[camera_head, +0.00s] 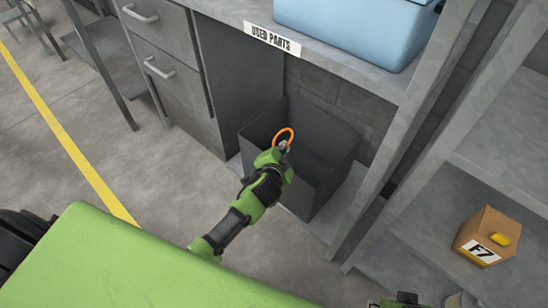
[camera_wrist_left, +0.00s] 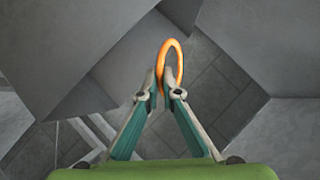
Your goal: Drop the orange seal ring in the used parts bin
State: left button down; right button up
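The orange seal ring (camera_head: 284,135) is held at the fingertips of my left gripper (camera_head: 284,147), over the front part of the used parts bin (camera_head: 331,139). The bin is a grey open box on the floor beneath the "USED PARTS" label (camera_head: 272,38). In the left wrist view, the ring (camera_wrist_left: 163,58) stands up between the two nearly closed fingertips (camera_wrist_left: 161,82). What I can see inside the bin looks bare, though my gripper hides part of it. Only a bit of my right arm shows at the bottom edge of the head view; its fingers cannot be made out.
A grey shelf with a blue container (camera_head: 352,22) overhangs the bin. Drawers (camera_head: 163,52) stand to its left and a metal upright (camera_head: 372,214) to its right. A cardboard box marked F7 (camera_head: 487,237) sits on the right shelf. Open floor lies at the left.

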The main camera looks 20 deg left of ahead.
pick_arm(q)
jog(key=shift+w+d+b, duration=0.25)
jog(key=shift+w+d, duration=0.05)
jog(key=shift+w, duration=0.6)
jog(key=shift+w+d+b, duration=0.3)
jog(key=shift+w+d, duration=0.05)
jog(key=shift+w, duration=0.55)
jog(key=shift+w+d+b, duration=0.25)
jog(key=shift+w+d, duration=0.05)
jog(key=shift+w, duration=0.6)
pick_arm(e)
jog(key=v, duration=0.6)
jog(key=shift+r, duration=0.2)
jog(key=shift+w+d, duration=0.1)
jog(key=shift+w, duration=0.05)
pick_arm(q)
jog(key=c, duration=2.2)
grip_release()
jog(key=shift+o, duration=0.2)
jog(key=shift+s, duration=0.1)
jog(key=v, duration=1.2)
